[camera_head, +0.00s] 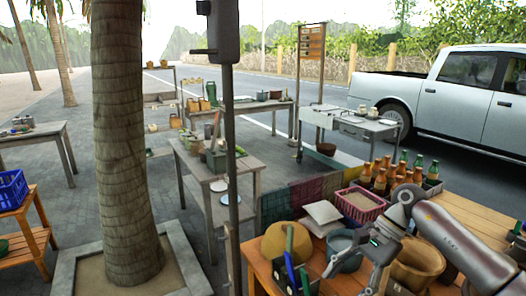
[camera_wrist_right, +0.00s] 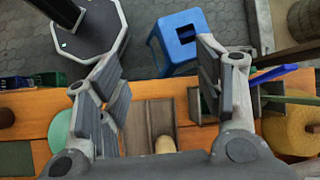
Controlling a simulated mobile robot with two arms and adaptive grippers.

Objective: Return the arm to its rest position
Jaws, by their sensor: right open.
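My right gripper (camera_head: 356,274) hangs over the wooden table at lower right in the head view. In the right wrist view my right gripper (camera_wrist_right: 158,85) has its two fingers spread wide, with nothing held between them. A brown clay bowl (camera_head: 418,262) stands beside the right arm, partly hidden by it. A round tan vessel (camera_head: 278,243) stands at the table's left end; a similar tan round thing (camera_wrist_right: 288,132) shows at right in the wrist view. My left gripper is not in view.
A grey-blue bowl (camera_head: 345,262) and a pink basket (camera_head: 360,204) are close to the right gripper. Several bottles (camera_head: 385,178) stand behind the arm. A blue stool (camera_wrist_right: 178,42) stands beyond the table edge in the wrist view. A dark pole (camera_head: 230,140) rises beside the table.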

